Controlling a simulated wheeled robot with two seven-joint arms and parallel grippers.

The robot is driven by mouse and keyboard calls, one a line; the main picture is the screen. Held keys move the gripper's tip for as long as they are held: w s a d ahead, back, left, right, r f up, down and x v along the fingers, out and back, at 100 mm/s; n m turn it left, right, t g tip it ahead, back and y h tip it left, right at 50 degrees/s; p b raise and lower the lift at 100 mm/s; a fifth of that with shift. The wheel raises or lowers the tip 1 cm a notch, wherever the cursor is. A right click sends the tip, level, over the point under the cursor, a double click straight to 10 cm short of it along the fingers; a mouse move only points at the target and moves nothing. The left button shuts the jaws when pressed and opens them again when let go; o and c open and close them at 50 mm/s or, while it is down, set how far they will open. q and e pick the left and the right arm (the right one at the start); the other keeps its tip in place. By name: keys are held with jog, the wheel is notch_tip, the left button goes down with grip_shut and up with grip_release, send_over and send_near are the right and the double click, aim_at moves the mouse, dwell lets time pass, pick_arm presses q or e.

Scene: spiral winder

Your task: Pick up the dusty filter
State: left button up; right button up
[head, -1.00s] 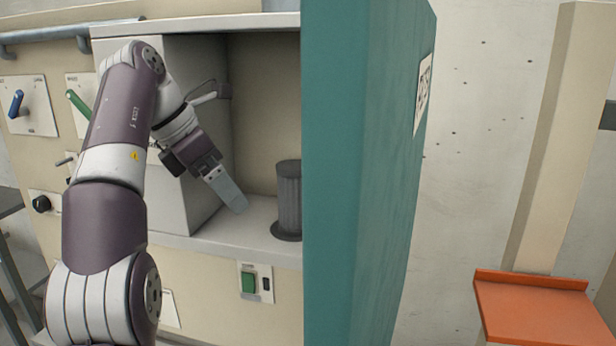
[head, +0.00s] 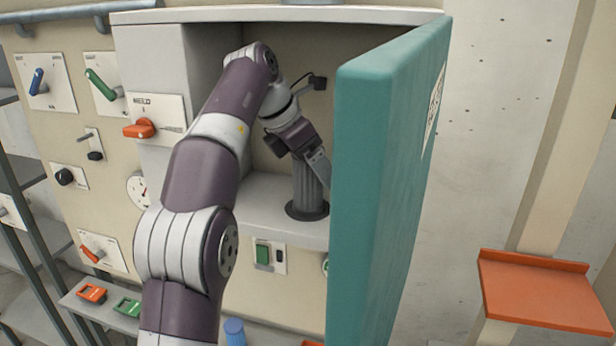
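The dusty filter (head: 310,192), a dark grey ribbed cylinder with a wide round base, stands upright on the shelf inside the open cabinet. My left gripper (head: 319,168) is inside the cabinet at the top of the filter, its grey finger covering part of the filter's upper end. I see only one finger clearly, so I cannot tell whether it is open or shut, or whether it touches the filter. My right gripper is not in view.
The teal cabinet door (head: 375,190) stands open just right of the filter and my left gripper. The cabinet shelf (head: 262,215) has bare room left of the filter. An orange shelf (head: 545,290) is at the lower right. Switches, including an orange-red handle (head: 140,129), line the left panel.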

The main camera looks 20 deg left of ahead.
pick_arm(q)
jog(key=shift+s, duration=0.15)
jog(key=shift+w, duration=0.3)
jog(key=c, duration=1.2)
jog(key=shift+s, duration=0.1)
jog(key=shift+r, duration=0.1)
